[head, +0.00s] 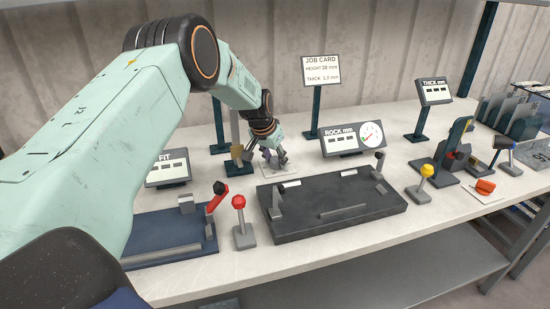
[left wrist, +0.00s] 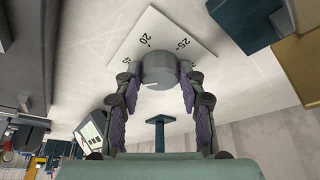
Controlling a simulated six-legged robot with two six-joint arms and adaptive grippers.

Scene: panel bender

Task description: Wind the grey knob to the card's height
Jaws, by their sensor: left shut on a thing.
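The job card (head: 321,71) stands on a dark post at the back of the table and seems to read height 38 mm, thick 1.0 mm. The grey knob (left wrist: 158,70) sits on a white dial plate (left wrist: 147,35) with 20 and 25 readable; other marks are partly covered. My left gripper (head: 274,157) reaches down to the plate. In the left wrist view its two fingers (left wrist: 158,84) are shut on the knob, one on each side. In the head view the fingers mostly hide the knob. My right gripper is in neither view.
A dark bending bed (head: 335,207) lies in front of the gripper, with the rock display (head: 352,140) behind it. The fit display (head: 167,170), a red-knobbed lever (head: 239,203) and a yellow-knobbed lever (head: 427,171) stand nearby. The front table strip is clear.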

